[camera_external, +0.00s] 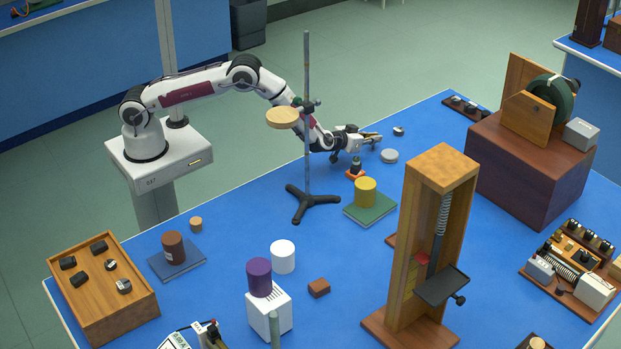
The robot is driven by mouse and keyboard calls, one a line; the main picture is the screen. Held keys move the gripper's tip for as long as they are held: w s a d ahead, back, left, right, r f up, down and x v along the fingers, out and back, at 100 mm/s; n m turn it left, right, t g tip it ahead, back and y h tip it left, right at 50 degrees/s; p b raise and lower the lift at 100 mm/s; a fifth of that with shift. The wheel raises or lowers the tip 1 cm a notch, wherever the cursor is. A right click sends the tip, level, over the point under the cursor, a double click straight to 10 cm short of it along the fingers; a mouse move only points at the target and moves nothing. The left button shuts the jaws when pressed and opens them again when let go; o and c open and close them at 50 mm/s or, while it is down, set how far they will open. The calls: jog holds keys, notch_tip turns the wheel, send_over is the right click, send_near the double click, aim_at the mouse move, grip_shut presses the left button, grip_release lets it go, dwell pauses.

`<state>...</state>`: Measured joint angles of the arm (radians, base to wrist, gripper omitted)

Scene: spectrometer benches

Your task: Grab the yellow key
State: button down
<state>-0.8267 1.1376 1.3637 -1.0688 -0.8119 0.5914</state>
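I cannot make out a yellow key for sure. A yellow cylinder (365,191) stands on a green block or book (371,209) right of the stand, and I cannot tell if it is linked to the key. My gripper (376,141) is low over the far part of the blue table, behind the green block, pointing right. Its fingers are small in this view, so whether they are open, shut or holding something is unclear. A small grey item (398,131) and a pale disc (389,156) lie just right of it.
A metal stand (307,150) with a tripod foot rises in front of my arm. A small orange-based item (355,172) sits below my gripper. A tall wooden frame (440,170) and a brown box (518,170) stand to the right. A wooden tray (105,290) is front left.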

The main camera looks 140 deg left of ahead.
jog(key=shift+r, duration=0.2)
jog(key=shift+r, duration=1.45)
jog(key=shift+d+r, duration=0.15)
jog(key=shift+d, duration=0.15)
jog(key=d, duration=1.7)
jog(key=shift+d, duration=0.2)
